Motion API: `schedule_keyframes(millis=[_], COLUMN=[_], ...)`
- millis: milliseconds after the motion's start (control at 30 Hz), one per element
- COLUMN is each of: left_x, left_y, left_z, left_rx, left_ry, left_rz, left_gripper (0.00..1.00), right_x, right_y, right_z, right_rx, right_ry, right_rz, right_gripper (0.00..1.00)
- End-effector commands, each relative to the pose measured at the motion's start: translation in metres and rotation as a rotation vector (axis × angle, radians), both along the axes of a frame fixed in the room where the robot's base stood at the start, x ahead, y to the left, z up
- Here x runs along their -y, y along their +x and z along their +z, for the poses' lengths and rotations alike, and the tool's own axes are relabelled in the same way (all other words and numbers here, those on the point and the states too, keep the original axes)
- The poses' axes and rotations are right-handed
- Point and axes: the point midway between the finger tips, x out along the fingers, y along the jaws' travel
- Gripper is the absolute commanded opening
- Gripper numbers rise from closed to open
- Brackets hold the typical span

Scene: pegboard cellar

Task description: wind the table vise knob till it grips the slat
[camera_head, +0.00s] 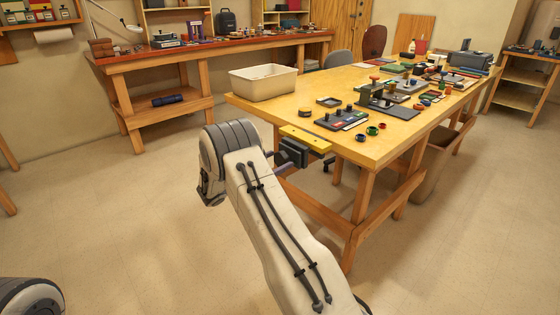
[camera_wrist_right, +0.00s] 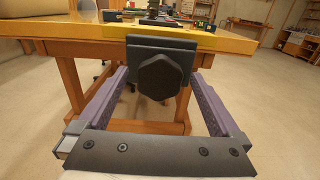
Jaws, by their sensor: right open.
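The table vise (camera_head: 293,152) is a dark grey block at the near edge of the wooden table. The yellow slat (camera_head: 306,138) lies along the table edge at its top; it also shows in the right wrist view (camera_wrist_right: 205,40). The vise knob (camera_wrist_right: 160,76) is dark and six-sided and faces my right wrist camera. My right gripper (camera_wrist_right: 162,80) is open, with one purple finger on each side of the knob and visible gaps between. In the head view my wrist hides most of this gripper. Only part of my left arm shows at the bottom left; its gripper is out of view.
A cream bin (camera_head: 263,84) stands on the table's (camera_head: 397,150) left end. Several small parts and fixtures cover the tabletop behind the vise. A red-topped workbench (camera_head: 215,47) stands along the back wall. The floor left of my right arm is clear.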

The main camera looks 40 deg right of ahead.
Motion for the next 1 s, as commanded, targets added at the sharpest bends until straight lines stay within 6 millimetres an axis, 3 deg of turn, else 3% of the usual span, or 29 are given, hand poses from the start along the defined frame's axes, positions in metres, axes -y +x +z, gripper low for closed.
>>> schedule_keyframes(millis=[200,467,500,700,733,1000], left_x=[0.000,0.000,0.000,0.000,0.000,0.000], left_y=[0.000,0.000,0.000,0.000,0.000,0.000], left_z=[-0.001,-0.001,-0.001,-0.001,-0.001,-0.005], left_rx=[0.000,0.000,0.000,0.000,0.000,0.000], left_ry=[0.000,0.000,0.000,0.000,0.000,0.000], left_rz=[0.000,0.000,0.000,0.000,0.000,0.000], left_gripper=[0.50,0.50,0.50,0.50,0.50,0.50], right_x=[0.018,0.020,0.020,0.020,0.020,0.020], right_y=[0.001,0.002,0.002,0.002,0.002,0.002], right_z=[0.000,0.000,0.000,0.000,0.000,-0.001], right_rx=[0.000,0.000,0.000,0.000,0.000,0.030], right_ry=[0.000,0.001,0.001,0.001,0.001,0.003], right_rz=[0.000,0.001,0.001,0.001,0.001,0.001], right_gripper=[1.00,1.00,0.96,0.20,0.15,0.15])
